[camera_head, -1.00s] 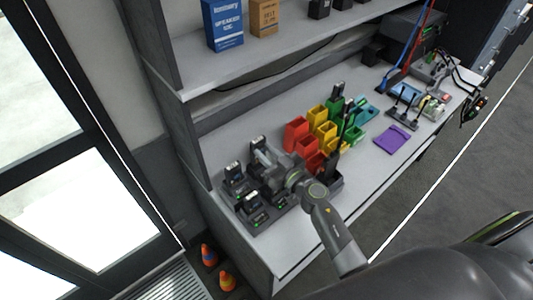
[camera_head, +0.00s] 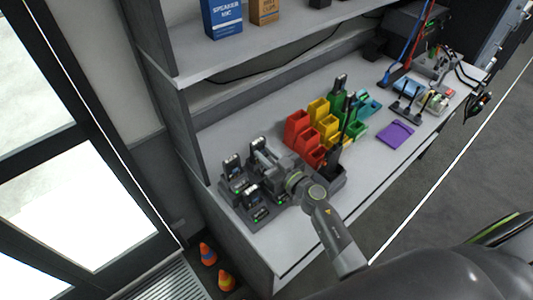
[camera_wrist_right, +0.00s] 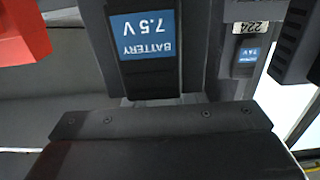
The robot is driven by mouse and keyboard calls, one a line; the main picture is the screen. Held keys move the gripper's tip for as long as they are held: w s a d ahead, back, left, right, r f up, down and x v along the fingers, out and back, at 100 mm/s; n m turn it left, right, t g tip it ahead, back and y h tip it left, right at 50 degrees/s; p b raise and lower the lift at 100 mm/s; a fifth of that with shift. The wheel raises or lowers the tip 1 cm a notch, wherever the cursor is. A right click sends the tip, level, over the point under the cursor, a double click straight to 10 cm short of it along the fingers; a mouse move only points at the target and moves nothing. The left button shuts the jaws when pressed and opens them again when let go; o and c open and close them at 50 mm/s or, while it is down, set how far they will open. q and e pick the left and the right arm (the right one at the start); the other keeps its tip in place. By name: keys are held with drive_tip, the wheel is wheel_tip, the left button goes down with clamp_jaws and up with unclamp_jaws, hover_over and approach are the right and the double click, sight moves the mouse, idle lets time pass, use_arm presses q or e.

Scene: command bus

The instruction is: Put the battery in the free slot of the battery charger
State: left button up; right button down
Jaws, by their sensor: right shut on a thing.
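The battery (camera_wrist_right: 148,55) is dark with a blue label reading "BATTERY 7.5 V", upside down in the right wrist view. My right gripper (camera_head: 262,160) is shut on it, at the far side of the battery charger. In the head view the battery is too small and covered to make out clearly. The dark battery charger (camera_head: 236,207) sits at the near left end of the bench, with several upright units in its slots and green lights. The free slot cannot be made out. A unit with a blue label (camera_wrist_right: 248,57) shows right of the held battery. My left gripper is not in view.
Red bins (camera_head: 297,127) stand close beyond my gripper, with yellow and green bins behind. A dark holder with an upright radio (camera_head: 334,152) is right of my wrist. A purple cloth (camera_head: 395,134) lies farther right. A shelf (camera_head: 240,58) overhangs the back.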

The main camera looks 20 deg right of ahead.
drive_tip(key=shift+f, duration=0.35)
idle(0.7)
drive_tip(key=c, duration=1.1)
unclamp_jaws()
drive_tip(key=shift+c, duration=0.2)
drive_tip(key=shift+s, duration=0.1)
drive_tip(key=b+v, duration=0.2)
drive_tip(key=v, duration=1.5)
